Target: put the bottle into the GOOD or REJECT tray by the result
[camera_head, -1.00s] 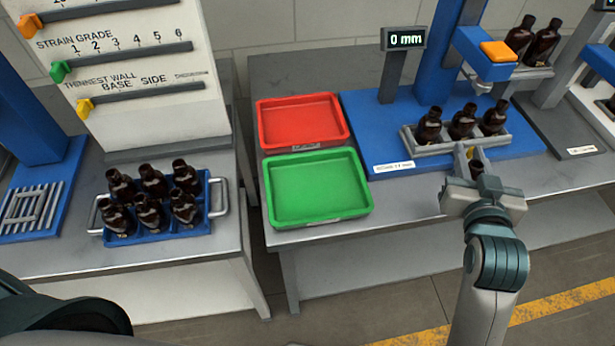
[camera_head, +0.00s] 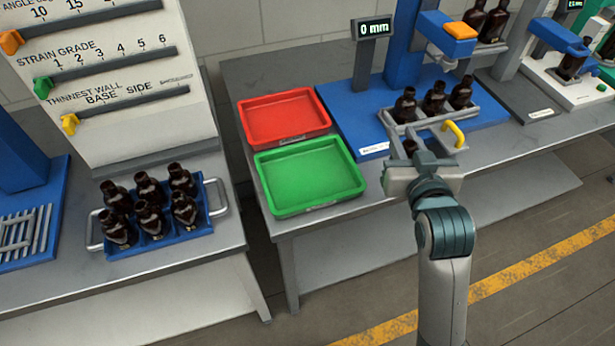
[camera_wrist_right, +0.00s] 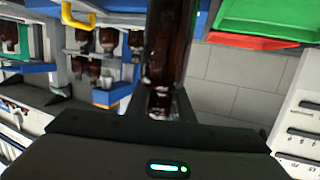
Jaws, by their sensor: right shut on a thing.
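My right gripper (camera_head: 418,160) is shut on an amber bottle (camera_head: 410,147) in front of the blue test station. Most of that bottle is hidden by the gripper in the head view. The held bottle (camera_wrist_right: 168,60) also shows large in the right wrist view, between the dark fingers. The green tray (camera_head: 308,175) lies empty on the middle table, to the left of the gripper. The red tray (camera_head: 284,118) lies empty just behind it. No lettering on the trays is readable. My left gripper is not in view.
Several bottles stand in a grey rack (camera_head: 432,122) on the blue station, with a yellow handle (camera_head: 454,134). A display (camera_head: 372,27) reads 0 mm. A blue crate (camera_head: 160,240) with several bottles stands on the left table. A floor gap separates the two tables.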

